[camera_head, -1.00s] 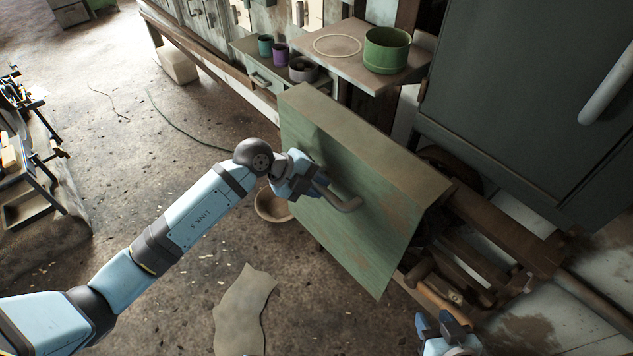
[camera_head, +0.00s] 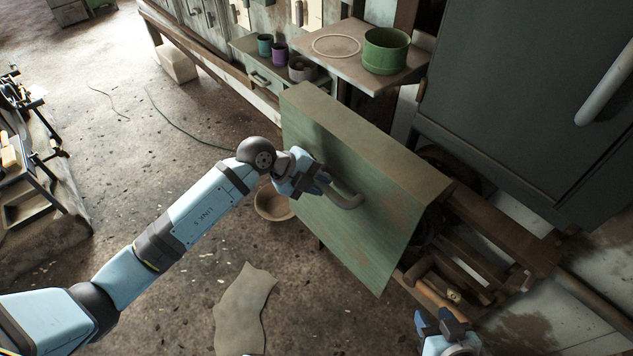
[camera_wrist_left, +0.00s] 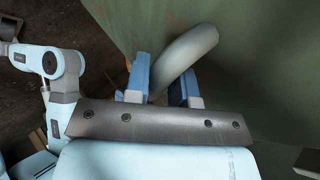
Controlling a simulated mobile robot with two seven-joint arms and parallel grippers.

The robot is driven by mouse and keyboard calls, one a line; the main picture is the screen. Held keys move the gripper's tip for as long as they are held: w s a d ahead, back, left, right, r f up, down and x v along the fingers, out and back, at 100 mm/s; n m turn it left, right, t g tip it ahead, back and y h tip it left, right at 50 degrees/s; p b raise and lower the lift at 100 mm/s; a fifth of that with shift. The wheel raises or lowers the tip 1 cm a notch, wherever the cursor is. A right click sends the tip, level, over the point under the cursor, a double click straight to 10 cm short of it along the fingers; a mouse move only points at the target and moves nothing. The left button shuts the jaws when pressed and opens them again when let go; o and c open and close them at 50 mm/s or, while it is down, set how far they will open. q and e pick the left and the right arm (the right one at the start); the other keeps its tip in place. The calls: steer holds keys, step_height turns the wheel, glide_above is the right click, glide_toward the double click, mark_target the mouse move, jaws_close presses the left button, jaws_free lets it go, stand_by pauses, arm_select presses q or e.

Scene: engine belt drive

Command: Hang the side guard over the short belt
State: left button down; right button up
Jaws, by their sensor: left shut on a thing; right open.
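The side guard (camera_head: 365,190) is a large green panel with a brownish top flange. It hangs tilted in the middle of the head view, in front of the wooden engine frame. My left gripper (camera_head: 322,184) is shut on the guard's grey curved handle (camera_head: 345,200). In the left wrist view the handle (camera_wrist_left: 185,58) passes between the two blue fingers (camera_wrist_left: 163,82), with the green panel behind. My right gripper (camera_head: 443,325) is open and empty at the bottom right, below the guard. The short belt is hidden, apparently behind the guard.
A shelf (camera_head: 345,72) with a green pot (camera_head: 386,50) and a pale ring (camera_head: 337,46) stands behind the guard. A large dark cabinet (camera_head: 520,100) is at the right. Wooden beams (camera_head: 500,232) run beside the guard. A bowl (camera_head: 271,205) is below it.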

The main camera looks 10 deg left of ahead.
mark_target(334, 173)
arm_select(q)
steer(key=shift+w+d+r, duration=0.1)
steer(key=shift+w+d, duration=0.55)
steer(key=shift+w, duration=0.15)
steer(key=shift+w+d+r, duration=0.1)
steer(key=shift+w+d, duration=0.5)
steer(key=shift+w, duration=0.2)
arm_select(e)
steer(key=shift+r, duration=0.25)
arm_select(q)
steer(key=shift+f, duration=1.2)
arm_select(e)
steer(key=shift+f, duration=0.3)
stand_by(0.4)
